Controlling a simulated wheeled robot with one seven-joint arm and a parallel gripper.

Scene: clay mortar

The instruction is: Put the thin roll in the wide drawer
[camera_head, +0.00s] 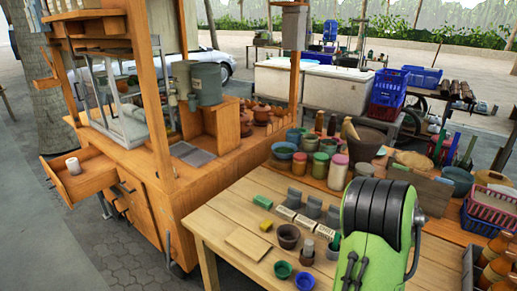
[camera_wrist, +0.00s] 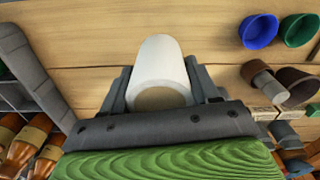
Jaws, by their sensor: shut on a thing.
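A white roll (camera_wrist: 158,68) is held between the two grey fingers of my gripper (camera_wrist: 160,82) in the wrist view, with one end toward the camera. It is over or close to the wooden table; I cannot tell whether it touches the top. In the head view my green arm hides both gripper and held roll. A wooden drawer (camera_head: 92,181) is pulled out from the cart at the left. Another white roll (camera_head: 73,166) stands inside it, and the rest of its visible floor is bare.
The wooden table (camera_head: 222,210) carries a flat board (camera_head: 248,243), a dark pot (camera_head: 288,236), a green bowl (camera_head: 283,269) and a blue bowl (camera_head: 305,281). The cart's post (camera_head: 150,95) rises between the table and open drawer. Paved floor is free left of the cart.

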